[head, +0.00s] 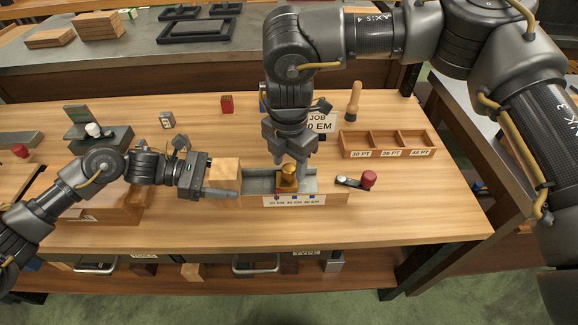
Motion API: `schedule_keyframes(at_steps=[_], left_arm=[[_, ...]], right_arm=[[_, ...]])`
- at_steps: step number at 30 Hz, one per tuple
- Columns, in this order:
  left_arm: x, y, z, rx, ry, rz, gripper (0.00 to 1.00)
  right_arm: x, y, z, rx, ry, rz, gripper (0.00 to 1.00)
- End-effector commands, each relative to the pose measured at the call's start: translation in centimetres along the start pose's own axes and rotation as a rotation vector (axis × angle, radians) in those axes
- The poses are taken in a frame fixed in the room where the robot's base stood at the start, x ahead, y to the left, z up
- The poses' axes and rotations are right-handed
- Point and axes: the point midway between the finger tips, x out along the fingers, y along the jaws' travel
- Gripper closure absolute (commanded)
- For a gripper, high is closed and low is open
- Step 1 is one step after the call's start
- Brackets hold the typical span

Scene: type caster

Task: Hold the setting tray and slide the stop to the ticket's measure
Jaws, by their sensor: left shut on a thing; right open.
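The setting tray (258,181) is a grey trough on the table, with a wooden block (226,168) at its left end and a white scale strip (293,200) with several EM marks along its front. My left gripper (222,183) is shut on the block end of the tray.
A wooden compartment box (388,143) marked in PT stands at the back right. The front of the table is clear.

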Motion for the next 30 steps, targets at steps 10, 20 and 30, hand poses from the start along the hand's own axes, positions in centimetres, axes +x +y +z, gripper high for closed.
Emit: schedule_keyframes(at_steps=[10,20,30], left_arm=[[0.1,0.0,0.0,0.0,-0.001,-0.001,0.64],[0.0,0.0,0.0,0.0,-0.001,-0.001,0.64],[0.0,0.0,0.0,0.0,-0.001,-0.001,0.64]], right_arm=[[-7.3,0.1,0.0,0.001,-0.001,0.004,0.48],[-10.1,0.1,-0.1,0.0,0.001,0.001,0.48],[-10.1,0.1,-0.1,0.0,0.001,0.001,0.48]])
